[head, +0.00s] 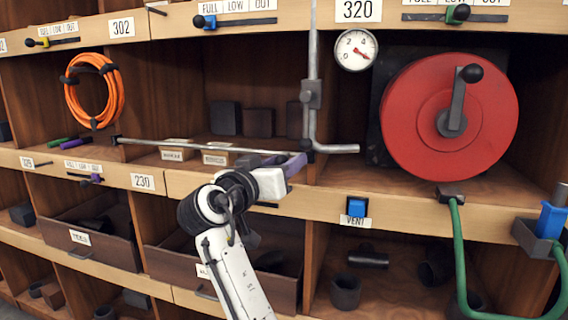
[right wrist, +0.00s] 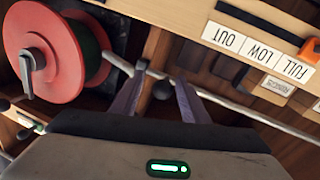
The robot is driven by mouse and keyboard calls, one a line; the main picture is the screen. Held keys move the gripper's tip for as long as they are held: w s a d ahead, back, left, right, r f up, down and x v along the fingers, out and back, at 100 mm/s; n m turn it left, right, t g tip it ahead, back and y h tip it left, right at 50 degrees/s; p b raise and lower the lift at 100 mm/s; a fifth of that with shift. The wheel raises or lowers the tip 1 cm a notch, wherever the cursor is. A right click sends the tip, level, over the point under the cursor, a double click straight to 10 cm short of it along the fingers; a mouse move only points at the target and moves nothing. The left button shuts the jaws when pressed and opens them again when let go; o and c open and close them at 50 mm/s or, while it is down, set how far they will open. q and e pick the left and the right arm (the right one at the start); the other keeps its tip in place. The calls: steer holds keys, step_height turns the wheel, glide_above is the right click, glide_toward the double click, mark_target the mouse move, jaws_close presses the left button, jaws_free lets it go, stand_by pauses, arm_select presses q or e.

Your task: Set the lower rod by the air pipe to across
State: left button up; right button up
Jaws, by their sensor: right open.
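The grey air pipe (head: 313,50) runs down the front of the shelves and bends right at its foot. A long thin grey rod (head: 200,145) lies nearly level, from a dark end at the left to the pipe's foot. It also shows in the right wrist view (right wrist: 245,108), running off to the right. My right gripper (head: 292,164) is at the rod's pipe end, purple fingers raised. In the right wrist view, the open fingers (right wrist: 158,88) stand either side of a dark knob (right wrist: 162,90); I cannot tell whether they touch it. My left gripper is out of view.
A red reel (head: 415,120) with a crank stands right of the pipe. A blue vent button (head: 356,208) is on the ledge below. Orange hose (head: 95,92) hangs at left.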

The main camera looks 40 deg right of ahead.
steer(key=b+v, duration=0.1)
steer(key=v, duration=0.9)
steer(key=shift+a, duration=0.15)
steer(key=shift+s, duration=0.1)
